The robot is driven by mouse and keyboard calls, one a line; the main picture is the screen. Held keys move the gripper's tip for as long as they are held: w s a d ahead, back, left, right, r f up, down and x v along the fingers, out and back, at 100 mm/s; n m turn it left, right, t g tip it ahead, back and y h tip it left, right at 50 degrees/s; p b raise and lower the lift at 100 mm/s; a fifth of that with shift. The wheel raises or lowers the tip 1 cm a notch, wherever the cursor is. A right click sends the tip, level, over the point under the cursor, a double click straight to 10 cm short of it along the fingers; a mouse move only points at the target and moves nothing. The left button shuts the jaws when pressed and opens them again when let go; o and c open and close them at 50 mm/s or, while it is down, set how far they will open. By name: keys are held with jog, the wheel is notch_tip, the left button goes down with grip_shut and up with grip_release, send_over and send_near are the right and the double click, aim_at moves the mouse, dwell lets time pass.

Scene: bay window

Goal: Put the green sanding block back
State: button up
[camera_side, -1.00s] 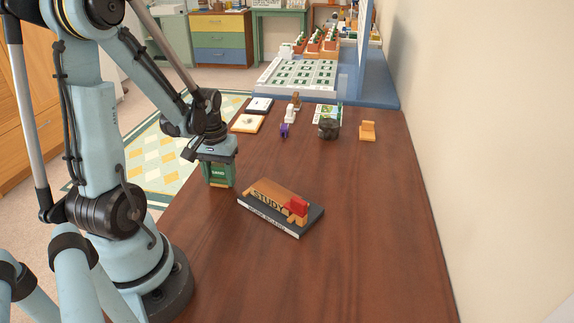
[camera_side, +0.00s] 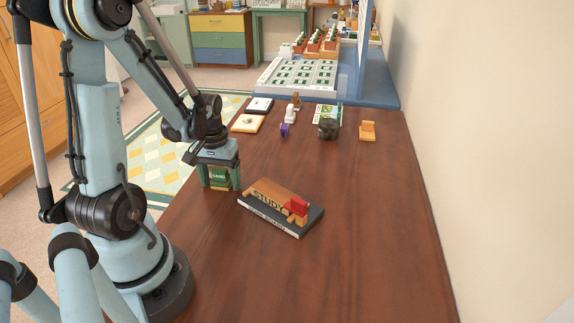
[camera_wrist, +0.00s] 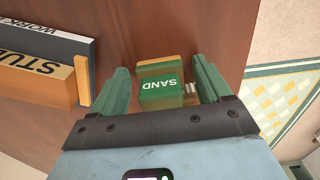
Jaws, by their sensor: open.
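The green sanding block (camera_wrist: 157,90), lettered SAND, stands on the brown table (camera_side: 330,230) near its left edge. In the side view its green label (camera_side: 217,175) shows below my gripper (camera_side: 220,178). In the wrist view, tan parts of it show above and beside the green face. My gripper, which also shows in the wrist view (camera_wrist: 162,78), is open, with one green finger on each side of the block. A gap shows between the block and the left finger. The right finger is near a small pale ribbed piece; contact there cannot be told.
A dark book (camera_side: 262,212) carrying a wooden STUDY piece (camera_side: 268,193) and a red piece (camera_side: 296,205) lies just right of my gripper. Small items, including a dark rough lump (camera_side: 328,128) and an orange chair-like piece (camera_side: 368,131), stand farther back. The right front table is clear.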

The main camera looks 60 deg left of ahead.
aim_at(220, 170)
jog(key=shift+r, duration=0.15)
notch_tip(220, 170, up, 12)
jog(key=shift+f, duration=0.15)
jog(key=shift+w+d, duration=0.1)
jog(key=shift+d, duration=0.15)
jog(key=w+d+r+m+t, duration=0.1)
jog(key=w+d+m+t, duration=0.2)
jog(key=d, duration=0.6)
jog(key=w+d+m+t, duration=0.2)
jog(key=d+m+t, duration=0.2)
jog(key=d, duration=0.6)
jog(key=shift+w+r+m, duration=0.4)
jog(key=shift+m, duration=0.6)
